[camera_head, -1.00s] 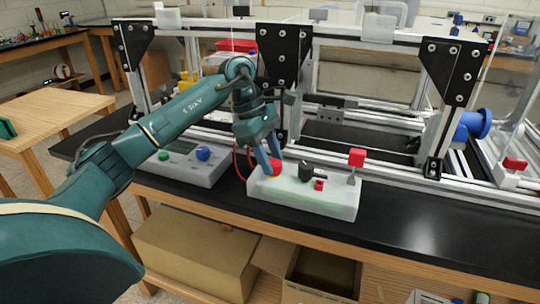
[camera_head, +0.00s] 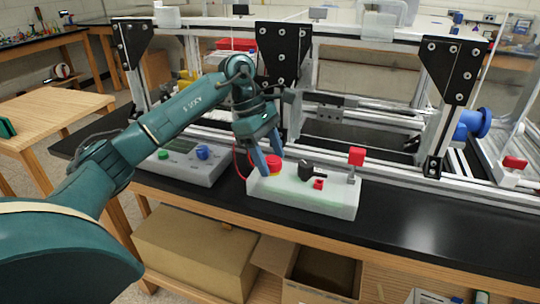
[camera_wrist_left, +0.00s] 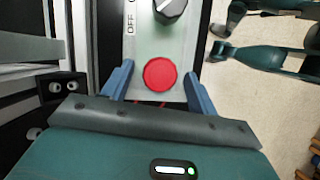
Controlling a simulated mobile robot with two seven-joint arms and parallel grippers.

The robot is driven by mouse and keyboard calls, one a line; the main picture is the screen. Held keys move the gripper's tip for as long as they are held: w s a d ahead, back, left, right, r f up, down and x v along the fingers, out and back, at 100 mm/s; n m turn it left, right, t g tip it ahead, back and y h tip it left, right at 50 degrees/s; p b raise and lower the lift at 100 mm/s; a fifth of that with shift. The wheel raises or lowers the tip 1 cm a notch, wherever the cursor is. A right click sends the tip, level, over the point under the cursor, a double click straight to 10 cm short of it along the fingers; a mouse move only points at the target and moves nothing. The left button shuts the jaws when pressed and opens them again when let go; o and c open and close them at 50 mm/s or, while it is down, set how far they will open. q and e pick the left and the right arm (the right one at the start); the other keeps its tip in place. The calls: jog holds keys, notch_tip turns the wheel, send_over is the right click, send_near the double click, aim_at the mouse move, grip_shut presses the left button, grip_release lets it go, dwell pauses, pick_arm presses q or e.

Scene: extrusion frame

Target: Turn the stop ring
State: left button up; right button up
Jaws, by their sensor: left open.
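The stop ring shows as a round red button (camera_head: 273,161) on the left end of a pale control box (camera_head: 327,203) on the black bench. A thin yellow band shows under its red top. In the left wrist view the red button (camera_wrist_left: 160,74) lies between the two blue fingers, with a gap on each side. My left gripper (camera_head: 267,152) is open and points down at the button, its fingers partly in front of it. I cannot tell how far above the box the fingertips are. My right gripper is in neither view.
On the same box are a dark knob (camera_head: 305,171), a small red part (camera_head: 319,184) and a red-topped switch (camera_head: 356,157). A grey box with a blue knob (camera_head: 203,152) stands to the left. An aluminium frame (camera_head: 437,120) rises behind. Bare bench lies to the right.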

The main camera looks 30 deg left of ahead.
pick_arm(q)
jog(key=v, duration=1.3)
jog(key=shift+s, duration=0.1)
